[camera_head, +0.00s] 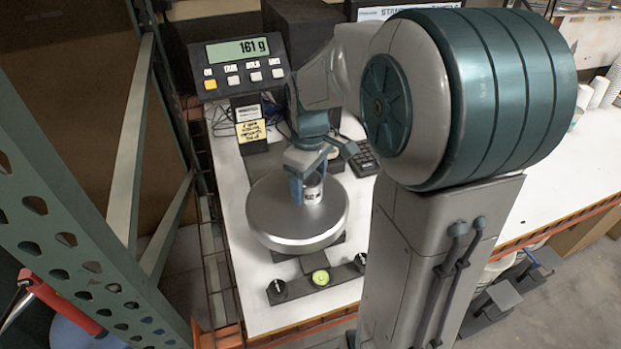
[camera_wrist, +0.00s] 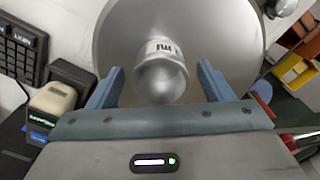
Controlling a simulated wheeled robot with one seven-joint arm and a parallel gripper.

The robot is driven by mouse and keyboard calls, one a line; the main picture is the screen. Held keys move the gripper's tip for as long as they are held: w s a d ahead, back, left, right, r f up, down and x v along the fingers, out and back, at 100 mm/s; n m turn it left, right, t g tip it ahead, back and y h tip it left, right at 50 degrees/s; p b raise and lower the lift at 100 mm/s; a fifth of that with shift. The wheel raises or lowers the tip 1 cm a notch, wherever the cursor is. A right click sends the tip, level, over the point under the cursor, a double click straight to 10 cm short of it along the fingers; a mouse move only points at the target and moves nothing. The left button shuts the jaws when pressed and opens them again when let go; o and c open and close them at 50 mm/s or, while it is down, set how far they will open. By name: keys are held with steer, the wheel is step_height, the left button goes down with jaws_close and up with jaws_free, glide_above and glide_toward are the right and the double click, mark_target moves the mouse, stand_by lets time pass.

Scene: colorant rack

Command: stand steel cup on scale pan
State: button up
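The steel cup (camera_head: 314,192), with a white label bearing dark print, appears upright on the round steel scale pan (camera_head: 270,222), near its middle. The scale display (camera_head: 238,52) reads 161 g. My gripper (camera_head: 306,174) is over the pan at the cup and partly hides it. In the wrist view the cup (camera_wrist: 162,75) sits between the blue fingers of my gripper (camera_wrist: 160,85), with a visible gap on each side. The pan (camera_wrist: 115,45) fills the background behind it. The fingers are open.
A keypad (camera_head: 364,158) lies on the white bench right of the pan. A bar with knobs and a green bubble level (camera_head: 320,278) is in front of the pan. A green perforated rack post (camera_head: 70,240) stands at left. A small printer-like device (camera_wrist: 52,105) is left of my gripper.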

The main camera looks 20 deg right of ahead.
step_height(320, 180, up, 11)
steer(key=s+a+f+m+t, duration=0.1)
steer(key=s+f+m, duration=0.2)
steer(key=s, duration=0.4)
steer(key=s+a+f+m+t, duration=0.1)
steer(key=s+f+m+t, duration=0.1)
steer(key=s+f+m, duration=0.2)
steer(key=s, duration=0.3)
steer(key=shift+s+a, duration=0.2)
steer(key=shift+a, duration=0.15)
